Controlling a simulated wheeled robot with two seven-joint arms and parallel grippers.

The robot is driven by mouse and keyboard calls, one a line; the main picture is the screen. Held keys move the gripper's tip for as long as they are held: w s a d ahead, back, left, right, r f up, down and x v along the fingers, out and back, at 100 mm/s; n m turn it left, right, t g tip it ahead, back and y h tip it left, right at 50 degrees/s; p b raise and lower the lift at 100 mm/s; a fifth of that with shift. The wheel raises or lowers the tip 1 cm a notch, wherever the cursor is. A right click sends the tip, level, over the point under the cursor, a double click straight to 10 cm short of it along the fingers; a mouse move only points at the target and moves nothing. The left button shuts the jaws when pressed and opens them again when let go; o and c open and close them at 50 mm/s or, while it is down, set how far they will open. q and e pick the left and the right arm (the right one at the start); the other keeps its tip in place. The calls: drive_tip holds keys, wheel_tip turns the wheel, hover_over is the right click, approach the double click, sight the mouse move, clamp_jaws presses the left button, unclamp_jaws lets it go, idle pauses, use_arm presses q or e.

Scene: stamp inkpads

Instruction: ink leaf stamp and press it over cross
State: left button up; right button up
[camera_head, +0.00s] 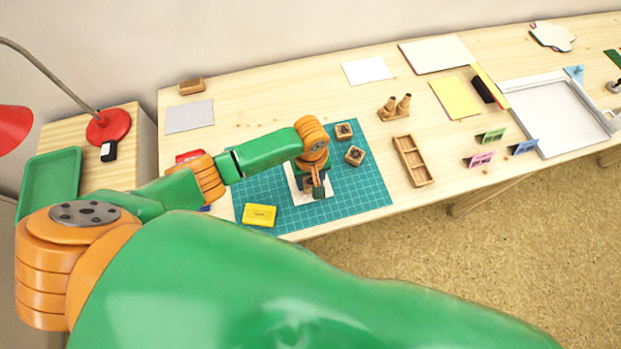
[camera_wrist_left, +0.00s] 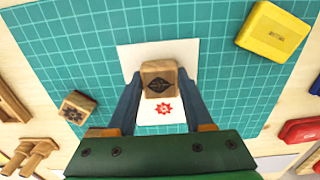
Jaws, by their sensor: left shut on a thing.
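My left gripper (camera_head: 314,180) is shut on a small wooden stamp with a dark leaf-like emblem on its top; in the left wrist view the stamp (camera_wrist_left: 159,77) sits between the two blue-grey fingers. It is over the white paper card (camera_wrist_left: 190,55) on the teal cutting mat (camera_wrist_left: 90,50); I cannot tell whether it touches the card. A red print (camera_wrist_left: 164,108) shows on the card beside the stamp. No cross is visible. A yellow inkpad (camera_head: 259,215) lies on the mat, apart from the card. A red inkpad (camera_wrist_left: 303,130) is partly seen. My right gripper is not in view.
Two other wooden stamps, one (camera_head: 344,131) and another (camera_head: 355,156), stand on the mat's right side. A wooden tray (camera_head: 413,160) and wooden-handled tools (camera_head: 396,106) are beyond the mat. A desk lamp (camera_head: 107,126) and green tray (camera_head: 50,182) are at the left.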

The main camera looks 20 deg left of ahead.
use_arm(q)
drive_tip(key=shift+f, duration=0.5)
drive_tip(key=shift+s, duration=0.1)
idle(1.6)
drive_tip(key=shift+r+p, duration=0.5)
drive_tip(key=shift+p, duration=0.3)
wheel_tip(320, 180, up, 6)
drive_tip(key=p, duration=0.6)
drive_tip(key=shift+p, duration=0.4)
drive_tip(key=shift+f, duration=0.2)
